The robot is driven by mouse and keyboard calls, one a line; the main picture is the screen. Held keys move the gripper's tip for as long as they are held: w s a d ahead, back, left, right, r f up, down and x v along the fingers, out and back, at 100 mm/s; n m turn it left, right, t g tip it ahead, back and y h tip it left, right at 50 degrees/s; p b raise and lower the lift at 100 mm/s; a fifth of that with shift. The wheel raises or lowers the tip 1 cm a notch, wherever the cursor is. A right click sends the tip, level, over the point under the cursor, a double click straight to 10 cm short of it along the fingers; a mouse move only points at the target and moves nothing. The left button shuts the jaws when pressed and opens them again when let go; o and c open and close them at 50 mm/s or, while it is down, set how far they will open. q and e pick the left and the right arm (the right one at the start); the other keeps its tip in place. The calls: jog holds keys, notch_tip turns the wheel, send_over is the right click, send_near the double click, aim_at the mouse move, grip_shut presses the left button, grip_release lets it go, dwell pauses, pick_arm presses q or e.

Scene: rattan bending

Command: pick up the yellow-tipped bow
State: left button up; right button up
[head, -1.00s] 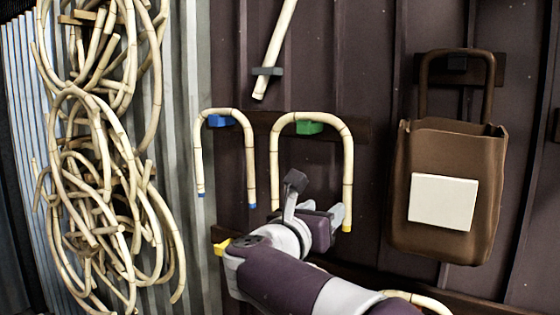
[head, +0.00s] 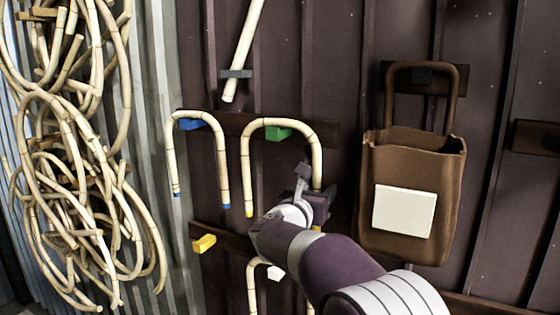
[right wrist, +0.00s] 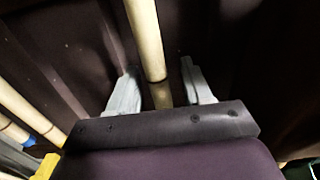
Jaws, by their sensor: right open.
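The yellow-tipped bow (head: 282,122) is an upside-down U of pale rattan hanging over a green peg (head: 278,134) in the head view. Its left leg ends in a yellow tip; the lower end of its right leg is hidden behind my right gripper (head: 312,188). In the right wrist view a pale rattan rod (right wrist: 146,40), apparently that right leg, passes between the two spread fingers of my right gripper (right wrist: 160,88). The gripper is open and not clamped on it. My left gripper is not in view.
A blue-tipped bow (head: 196,115) hangs on a blue peg just left. Below are a yellow peg (head: 204,243) and another bow (head: 252,285) by a white peg, partly behind my arm. A brown bag (head: 412,190) hangs at right. Tangled rattan (head: 75,190) fills the left.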

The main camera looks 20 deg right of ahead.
jog(key=shift+a, duration=0.2)
grip_shut()
jog(key=shift+d, duration=0.1)
